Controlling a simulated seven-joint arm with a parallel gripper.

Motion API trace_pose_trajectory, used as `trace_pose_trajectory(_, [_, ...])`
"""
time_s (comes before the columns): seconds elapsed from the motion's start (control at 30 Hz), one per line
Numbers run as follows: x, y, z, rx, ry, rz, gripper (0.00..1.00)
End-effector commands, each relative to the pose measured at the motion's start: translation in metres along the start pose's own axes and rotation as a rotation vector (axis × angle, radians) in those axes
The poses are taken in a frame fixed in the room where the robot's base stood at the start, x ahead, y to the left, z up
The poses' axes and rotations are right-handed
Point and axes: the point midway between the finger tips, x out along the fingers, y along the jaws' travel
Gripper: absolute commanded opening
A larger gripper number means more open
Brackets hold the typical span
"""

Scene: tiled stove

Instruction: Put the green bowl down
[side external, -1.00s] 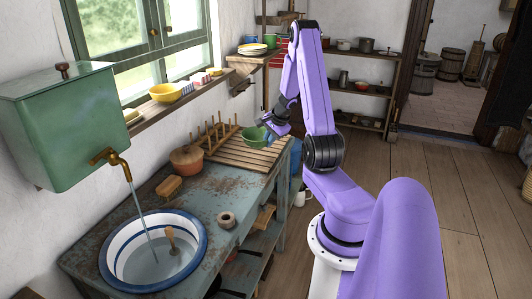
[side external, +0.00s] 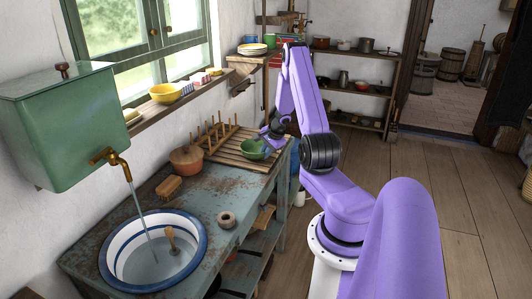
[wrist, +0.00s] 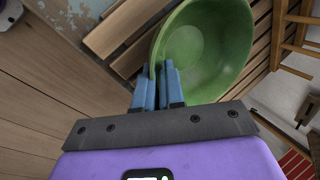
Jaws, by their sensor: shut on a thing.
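The green bowl (side external: 252,149) is upright at the right part of the wooden slatted rack (side external: 222,151) on the worktop. In the wrist view the bowl (wrist: 208,45) shows its open inside, with rack slats around it. My gripper (wrist: 158,82) has its blue fingers shut on the bowl's near rim. In the side view my gripper (side external: 266,134) is at the bowl's right edge, partly hidden by my arm. I cannot tell whether the bowl's base touches the slats.
Upright pegs (side external: 215,137) stand on the rack left of the bowl. A lidded clay pot (side external: 187,159) and a brush (side external: 168,188) sit nearer. A basin (side external: 153,250) with running water is at the front. The worktop (side external: 228,184) between basin and rack is largely clear.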

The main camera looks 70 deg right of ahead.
Motion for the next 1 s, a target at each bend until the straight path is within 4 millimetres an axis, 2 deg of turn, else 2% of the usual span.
trace_pose_trajectory(0.3, [0.002,0.001,0.0,0.002,0.0,0.0,0.0])
trace_pose_trajectory(0.33, [0.002,0.001,0.0,0.001,0.0,0.0,0.15])
trace_pose_trajectory(0.4, [0.002,0.001,0.0,0.0,0.0,0.0,0.34])
trace_pose_trajectory(0.77, [0.0,0.0,0.0,0.001,0.001,-0.001,0.34])
trace_pose_trajectory(1.0, [-0.026,-0.001,-0.001,-0.001,0.002,-0.002,0.34])
